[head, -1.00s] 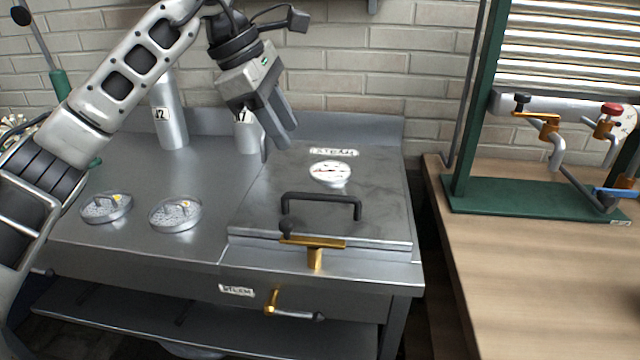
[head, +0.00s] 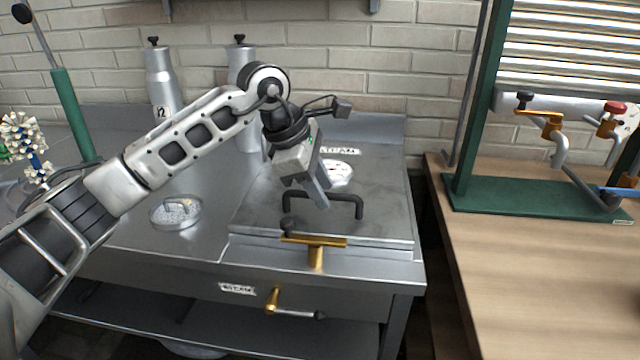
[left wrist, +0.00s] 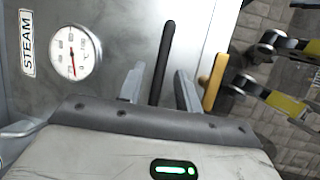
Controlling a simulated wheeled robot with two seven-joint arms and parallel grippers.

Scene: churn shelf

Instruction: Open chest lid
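The steel chest lid (head: 385,215) lies flat and closed on the counter, with a black bar handle (head: 357,205) on top. A round dial gauge and a STEAM label are on it; the gauge (left wrist: 76,53) is clear in the left wrist view. A brass latch (head: 315,247) with a dark knob sits at the lid's front edge. My left gripper (head: 310,193) is just above the handle's left part. In the left wrist view my left gripper (left wrist: 160,90) is open, with its fingers apart on both sides of the handle (left wrist: 163,62). Contact cannot be told.
Two metal canisters (head: 160,80) stand at the back of the counter. A clear round dish (head: 175,213) lies left of the lid. A brass valve (head: 273,299) is on the front panel. A wooden table (head: 520,270) with a green stand is at the right.

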